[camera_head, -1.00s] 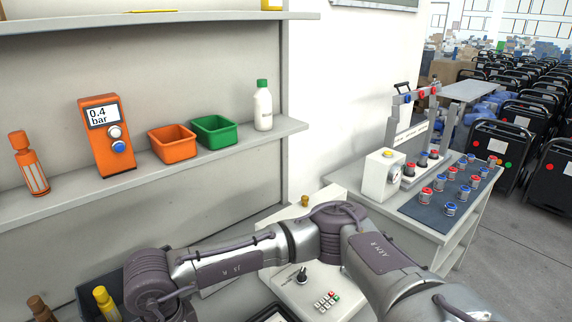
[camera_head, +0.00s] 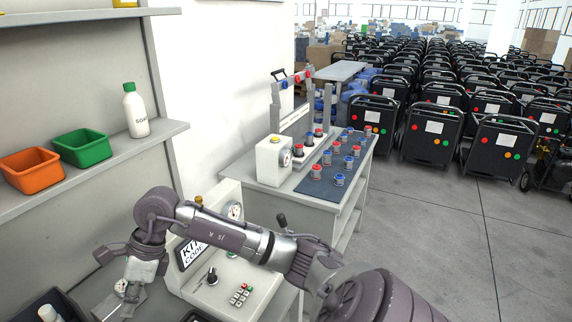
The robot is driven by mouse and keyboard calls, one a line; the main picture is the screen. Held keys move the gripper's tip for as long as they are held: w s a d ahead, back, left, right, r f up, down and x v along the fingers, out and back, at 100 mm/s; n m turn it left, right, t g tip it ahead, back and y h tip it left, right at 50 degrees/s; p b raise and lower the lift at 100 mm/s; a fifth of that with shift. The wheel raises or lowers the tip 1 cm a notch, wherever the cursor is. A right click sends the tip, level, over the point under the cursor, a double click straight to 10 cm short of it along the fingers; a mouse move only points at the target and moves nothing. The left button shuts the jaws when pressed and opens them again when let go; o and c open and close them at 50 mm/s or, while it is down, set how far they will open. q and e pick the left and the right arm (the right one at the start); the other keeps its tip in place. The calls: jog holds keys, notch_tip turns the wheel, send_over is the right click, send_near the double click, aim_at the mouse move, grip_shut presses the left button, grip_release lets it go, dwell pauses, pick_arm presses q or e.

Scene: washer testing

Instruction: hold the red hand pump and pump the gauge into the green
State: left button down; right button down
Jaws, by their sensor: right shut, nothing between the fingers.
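No red hand pump can be made out in this view. A round white gauge (camera_head: 235,211) stands at the back of the pale console (camera_head: 220,293), just behind my right arm; its needle and any green zone are too small to read. A second small dial (camera_head: 284,158) is on the front of a white box on the side table. My right arm reaches across the console from the lower right. My right gripper (camera_head: 122,292) points down at the lower left, left of the console, shut and empty; its fingertips are hard to see. My left gripper is out of view.
A shelf (camera_head: 150,143) at left holds orange (camera_head: 32,170) and green (camera_head: 82,148) bins and a white bottle (camera_head: 136,112). The side table (camera_head: 325,205) carries red and blue capped parts. Black wheeled machines (camera_head: 434,133) fill the back right; the floor in front is clear.

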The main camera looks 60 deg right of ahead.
jog(key=s+d+r+m+t+h, duration=0.1)
jog(key=s+d+m, duration=0.1)
jog(key=d, duration=0.7)
jog(key=s+d+r+m+t, duration=0.2)
jog(key=d+m, duration=0.1)
jog(key=d, duration=0.5)
jog(key=s+d+r+m+t+h, duration=0.1)
jog(key=s+d+m, duration=0.1)
jog(key=d, duration=0.7)
jog(key=s+d+r+m+t+h, duration=0.1)
jog(key=s+d+r+h, duration=0.1)
jog(key=s+d+r, duration=0.2)
jog(key=s+d+r+m+t+h, duration=0.1)
jog(key=s+d+r, duration=0.3)
jog(key=d, duration=0.6)
notch_tip(320, 180, up, 3)
jog(key=shift+f+m+h, duration=0.15)
jog(key=shift+m+h, duration=0.25)
jog(key=shift+f, duration=0.1)
